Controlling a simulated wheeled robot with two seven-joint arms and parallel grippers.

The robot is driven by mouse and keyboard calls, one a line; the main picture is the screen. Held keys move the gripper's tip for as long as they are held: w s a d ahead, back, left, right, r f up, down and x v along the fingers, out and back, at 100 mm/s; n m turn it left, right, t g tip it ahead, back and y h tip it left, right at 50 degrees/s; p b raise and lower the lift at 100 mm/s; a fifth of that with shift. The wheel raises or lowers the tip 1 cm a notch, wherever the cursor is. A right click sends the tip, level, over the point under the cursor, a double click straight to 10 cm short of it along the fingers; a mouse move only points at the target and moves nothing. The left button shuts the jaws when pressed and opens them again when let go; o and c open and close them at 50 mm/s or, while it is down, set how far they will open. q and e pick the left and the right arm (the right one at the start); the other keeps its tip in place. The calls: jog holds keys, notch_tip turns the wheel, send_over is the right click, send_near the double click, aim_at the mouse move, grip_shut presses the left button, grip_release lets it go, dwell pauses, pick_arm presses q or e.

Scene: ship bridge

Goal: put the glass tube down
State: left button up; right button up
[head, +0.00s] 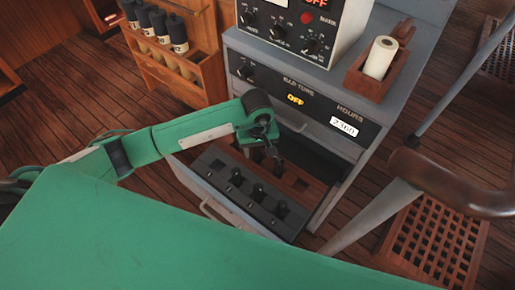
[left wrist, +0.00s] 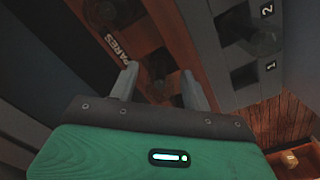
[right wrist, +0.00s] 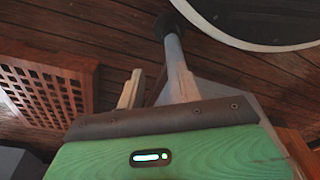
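My left gripper (head: 271,152) reaches down over the open drawer (head: 222,213) of the grey cabinet. In the left wrist view its two fingers (left wrist: 159,78) stand apart above the wooden strip marked SPARES (left wrist: 158,35). A faint, dark, rounded shape lies between the fingertips; I cannot tell whether it is a glass tube in the grip or a slot below. A glassy rounded tube (left wrist: 114,12) shows in the strip, and another (left wrist: 263,40) stands by the numbered sockets. My right gripper (right wrist: 155,85) has its fingers apart, with nothing seen between them, away from the drawer.
The dark socket panel (head: 243,192) fills the drawer's near side. A control box (head: 295,25) and a wooden holder with a white roll (head: 380,62) stand on the cabinet. A wooden rack (head: 178,70) is left; a chair armrest (head: 445,185) and floor grating (head: 435,235) are right.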

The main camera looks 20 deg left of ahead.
pick_arm(q)
jog(key=shift+r, duration=0.7)
notch_tip(320, 180, up, 10)
jog(key=shift+f+b, duration=0.25)
jog(key=shift+b, duration=0.1)
jog(key=shift+r, duration=0.7)
pick_arm(e)
jog(key=shift+a+r, duration=0.15)
jog(key=shift+r, duration=0.7)
jog(key=shift+w, duration=0.3)
